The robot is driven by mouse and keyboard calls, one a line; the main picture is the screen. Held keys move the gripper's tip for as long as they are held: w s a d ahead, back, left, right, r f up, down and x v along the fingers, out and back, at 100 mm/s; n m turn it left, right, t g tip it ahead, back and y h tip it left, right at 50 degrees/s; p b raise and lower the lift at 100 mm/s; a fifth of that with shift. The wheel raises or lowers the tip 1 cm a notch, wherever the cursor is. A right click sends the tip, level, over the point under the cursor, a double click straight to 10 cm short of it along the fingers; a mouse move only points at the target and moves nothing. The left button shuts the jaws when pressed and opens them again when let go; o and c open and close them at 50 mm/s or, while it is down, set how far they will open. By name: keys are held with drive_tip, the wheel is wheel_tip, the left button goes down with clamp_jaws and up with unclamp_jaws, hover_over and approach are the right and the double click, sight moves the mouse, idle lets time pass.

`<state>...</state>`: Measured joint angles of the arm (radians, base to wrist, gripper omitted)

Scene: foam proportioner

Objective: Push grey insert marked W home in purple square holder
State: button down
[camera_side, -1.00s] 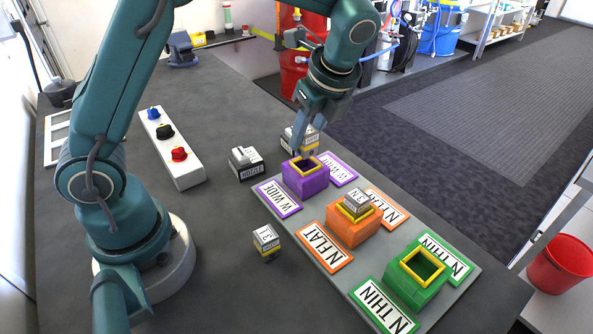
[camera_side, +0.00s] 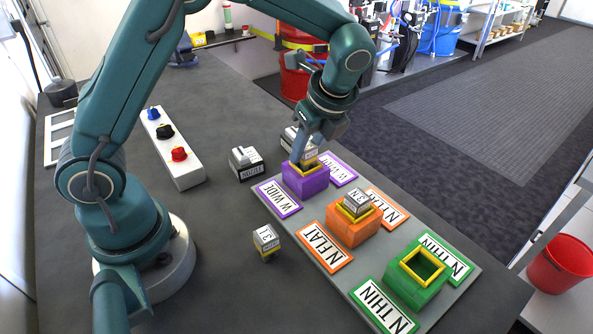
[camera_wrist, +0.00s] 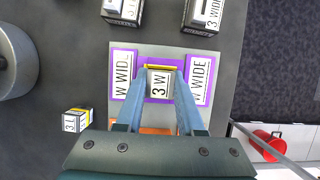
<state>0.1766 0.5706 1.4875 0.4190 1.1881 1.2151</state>
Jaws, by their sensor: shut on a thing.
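The purple square holder (camera_side: 305,182) stands on the grey plate between two "W WIDE" labels. My gripper (camera_side: 304,163) points down at its opening. In the wrist view my gripper (camera_wrist: 160,118) has its two fingers on either side of the grey insert marked 3 W (camera_wrist: 159,84) and is shut on it. In the side view the insert (camera_side: 310,157) shows at the yellow rim of the holder, partly hidden by the fingers. In the wrist view the holder's yellow rim (camera_wrist: 161,67) shows just beyond the insert. I cannot tell how deep the insert sits.
The orange holder (camera_side: 352,232) has an insert marked 3 N (camera_side: 357,201) in it. The green holder (camera_side: 414,285) is empty. Loose blocks marked 3 L (camera_side: 266,241) and FUSION (camera_side: 246,163) lie nearby, with another block (camera_side: 290,136) behind the purple holder.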

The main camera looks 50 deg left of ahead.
drive_tip(key=shift+c, duration=0.6)
unclamp_jaws()
drive_tip(key=shift+r, duration=3.05)
